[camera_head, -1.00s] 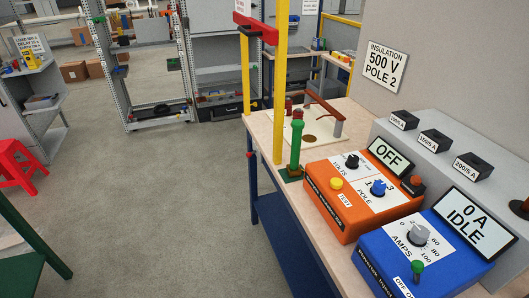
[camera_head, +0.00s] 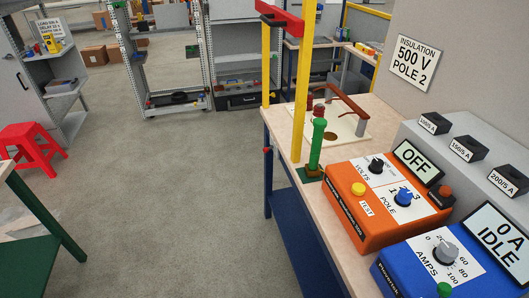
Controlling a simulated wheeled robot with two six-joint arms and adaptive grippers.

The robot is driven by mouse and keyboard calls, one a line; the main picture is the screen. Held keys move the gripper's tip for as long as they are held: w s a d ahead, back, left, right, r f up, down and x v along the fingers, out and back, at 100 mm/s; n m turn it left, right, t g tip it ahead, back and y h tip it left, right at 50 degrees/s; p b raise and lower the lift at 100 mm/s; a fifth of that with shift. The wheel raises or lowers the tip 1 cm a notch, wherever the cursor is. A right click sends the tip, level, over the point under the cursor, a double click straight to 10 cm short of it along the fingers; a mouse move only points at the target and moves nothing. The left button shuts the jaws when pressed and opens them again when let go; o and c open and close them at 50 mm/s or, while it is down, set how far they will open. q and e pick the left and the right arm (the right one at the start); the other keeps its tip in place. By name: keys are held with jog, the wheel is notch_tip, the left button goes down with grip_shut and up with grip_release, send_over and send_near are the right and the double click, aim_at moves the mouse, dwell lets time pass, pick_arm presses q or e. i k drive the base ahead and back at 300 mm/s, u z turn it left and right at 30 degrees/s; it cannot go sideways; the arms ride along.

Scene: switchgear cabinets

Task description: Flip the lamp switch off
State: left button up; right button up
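No lamp switch can be made out for certain in the head view. An orange test box (camera_head: 352,220) on the bench has VOLTS and POLE knobs, a yellow TEST button and a display reading OFF. A blue box (camera_head: 405,272) beside it has an AMPS knob (camera_head: 446,252) and a display reading 0 A IDLE. A green-tipped control (camera_head: 444,289) on the blue box is cut by the bottom edge. Neither of my grippers is in view.
The wooden-topped bench (camera_head: 298,150) carries a green post (camera_head: 316,145) and yellow uprights. A red stool (camera_head: 36,146) and a green table (camera_head: 30,262) stand at left. Open metal shelving is at the back. The grey floor (camera_head: 170,190) between is clear.

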aim_at(266, 150)
jog(key=k, duration=0.65)
jog(key=u, duration=0.25)
jog(key=i, duration=0.35)
jog(key=u, duration=0.7)
jog(key=i, duration=1.55)
jog(key=z, duration=0.4)
